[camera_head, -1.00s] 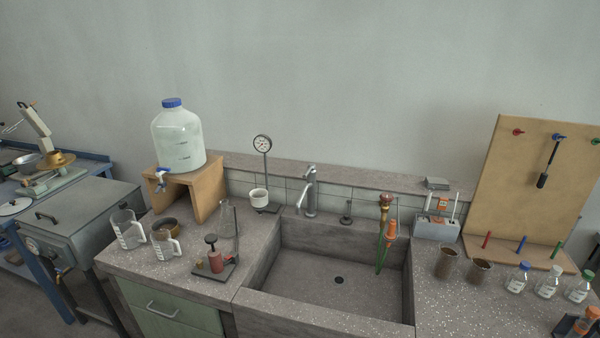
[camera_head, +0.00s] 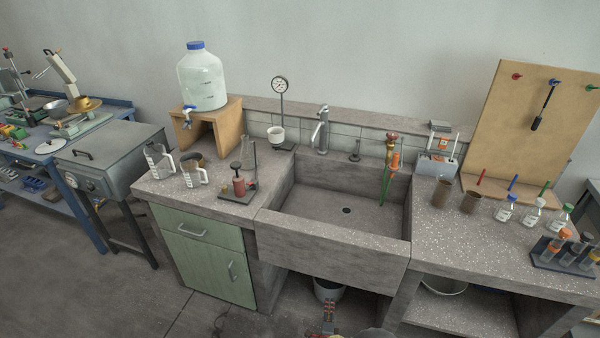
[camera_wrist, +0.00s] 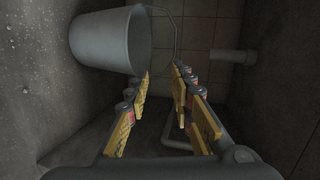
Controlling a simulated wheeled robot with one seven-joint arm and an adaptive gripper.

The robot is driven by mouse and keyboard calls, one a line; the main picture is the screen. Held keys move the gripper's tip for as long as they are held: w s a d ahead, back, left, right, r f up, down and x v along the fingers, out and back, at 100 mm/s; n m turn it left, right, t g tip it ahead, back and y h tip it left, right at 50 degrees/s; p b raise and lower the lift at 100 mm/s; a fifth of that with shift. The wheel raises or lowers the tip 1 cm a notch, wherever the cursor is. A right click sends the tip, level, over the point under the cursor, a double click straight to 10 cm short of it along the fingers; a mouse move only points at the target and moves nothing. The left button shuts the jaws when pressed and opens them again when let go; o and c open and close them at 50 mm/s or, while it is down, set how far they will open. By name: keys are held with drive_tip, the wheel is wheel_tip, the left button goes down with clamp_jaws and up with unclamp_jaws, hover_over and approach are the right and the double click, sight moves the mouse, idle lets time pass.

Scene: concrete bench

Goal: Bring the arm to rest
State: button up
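My gripper (camera_wrist: 161,85) fills the lower middle of the wrist view. Its two yellow-padded fingers stand well apart with nothing between them. In the head view my gripper (camera_head: 328,318) shows at the bottom edge, low in front of the sink. A grey bucket (camera_wrist: 103,40) is ahead and to the left in the wrist view, apart from the fingers. The same bucket shows under the sink in the head view (camera_head: 328,289).
The stone sink (camera_head: 330,240) juts out above my gripper. A green cabinet (camera_head: 207,255) stands to its left, and an open shelf (camera_head: 455,310) to its right. Glassware, jars and a pegboard (camera_head: 530,120) are on the bench. Bare floor (camera_head: 80,270) lies at the left.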

drive_tip(key=s+a+f+n+g+y, duration=0.25)
drive_tip(key=s+f+n+g, duration=0.6)
drive_tip(key=s+f, duration=0.6)
drive_tip(key=s+r+n+g, duration=0.2)
drive_tip(key=r+n+g, duration=0.25)
drive_tip(key=r, duration=1.85)
drive_tip(key=s+r+n+g, duration=0.1)
drive_tip(key=r+n+g, duration=0.3)
drive_tip(key=r, duration=1.9)
drive_tip(key=s+d+r+t, duration=0.2)
drive_tip(key=s+r, duration=0.5)
drive_tip(key=r, duration=0.8)
drive_tip(key=s+d+r+n+t+p, duration=0.1)
drive_tip(key=s+d+r+t, duration=0.2)
drive_tip(key=s+r, duration=0.5)
drive_tip(key=s+d+r+n+t+p, duration=0.1)
drive_tip(key=s+r, duration=0.7)
drive_tip(key=r, duration=1.5)
drive_tip(key=shift+s+d+t, duration=0.2)
drive_tip(key=shift+d+t, duration=0.6)
drive_tip(key=shift+d, duration=0.25)
